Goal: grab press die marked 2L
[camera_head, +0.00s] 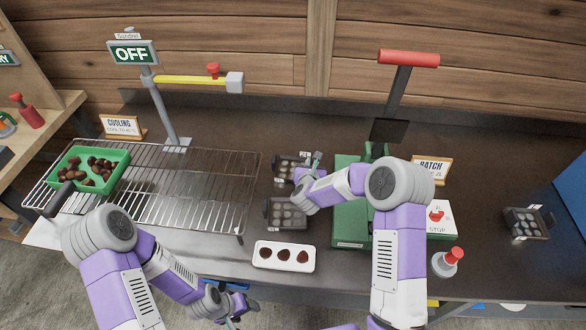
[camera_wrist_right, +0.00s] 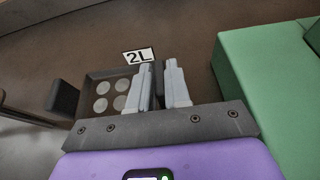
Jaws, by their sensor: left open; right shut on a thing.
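The press die marked 2L (camera_wrist_right: 103,88) is a dark tray with pale round cavities; its white 2L label stands at its back edge in the right wrist view. In the head view this die (camera_head: 287,168) lies on the dark counter, left of the green press. My right gripper (camera_wrist_right: 164,88) is shut on the die's right side, where its fingers hide the held part. It also shows in the head view (camera_head: 313,165). My left gripper (camera_head: 232,312) is open and empty, low in front of the counter.
A second die (camera_head: 287,213) lies nearer, partly beside my right arm. A white tray (camera_head: 284,265) with three brown pieces is in front. The green press (camera_head: 350,218) stands right. A wire rack (camera_head: 190,190) with a green crate (camera_head: 122,160) is left. Another die (camera_head: 527,224) lies far right.

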